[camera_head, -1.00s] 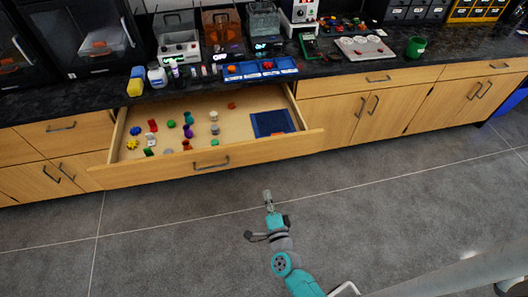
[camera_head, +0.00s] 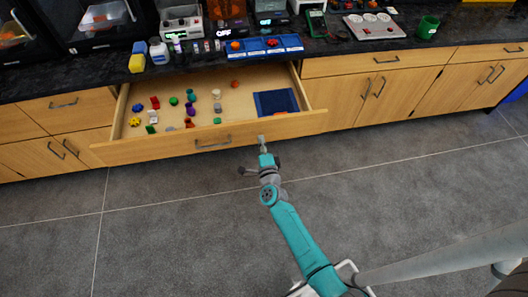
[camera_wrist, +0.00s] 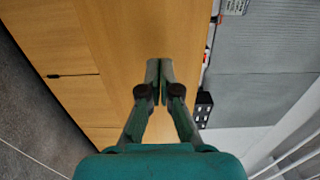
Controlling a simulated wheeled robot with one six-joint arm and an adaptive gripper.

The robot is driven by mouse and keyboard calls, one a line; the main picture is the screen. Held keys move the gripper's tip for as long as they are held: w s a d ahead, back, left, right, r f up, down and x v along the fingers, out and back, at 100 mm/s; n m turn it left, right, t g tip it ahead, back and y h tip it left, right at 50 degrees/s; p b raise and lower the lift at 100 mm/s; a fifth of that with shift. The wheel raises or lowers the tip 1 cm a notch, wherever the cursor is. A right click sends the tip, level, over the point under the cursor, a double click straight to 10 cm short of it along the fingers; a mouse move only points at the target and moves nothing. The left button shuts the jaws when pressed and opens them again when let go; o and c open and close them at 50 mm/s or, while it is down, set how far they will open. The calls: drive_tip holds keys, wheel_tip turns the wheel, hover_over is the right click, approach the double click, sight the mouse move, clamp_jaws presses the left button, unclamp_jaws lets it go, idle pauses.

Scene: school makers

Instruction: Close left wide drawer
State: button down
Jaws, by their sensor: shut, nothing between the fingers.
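The wide wooden drawer (camera_head: 165,150) stands pulled out from under the dark counter at the left in the head view. Its front carries a grey bar handle (camera_head: 213,142). Small coloured pieces and a blue tray (camera_head: 276,102) lie inside it. My gripper (camera_head: 262,142) is shut and empty, in front of the drawer face, right of the handle. In the wrist view the shut fingertips (camera_wrist: 159,66) appear over a wooden surface (camera_wrist: 150,25). I cannot tell whether they touch it.
The counter (camera_head: 110,74) holds a blue bin row (camera_head: 265,47), bottles, a yellow-blue block (camera_head: 138,58) and a green cup (camera_head: 428,27). Closed wooden cabinets (camera_head: 380,95) stand to the right. The grey floor (camera_head: 180,225) before the drawer is clear.

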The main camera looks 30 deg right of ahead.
drive_tip(key=shift+x, duration=1.3)
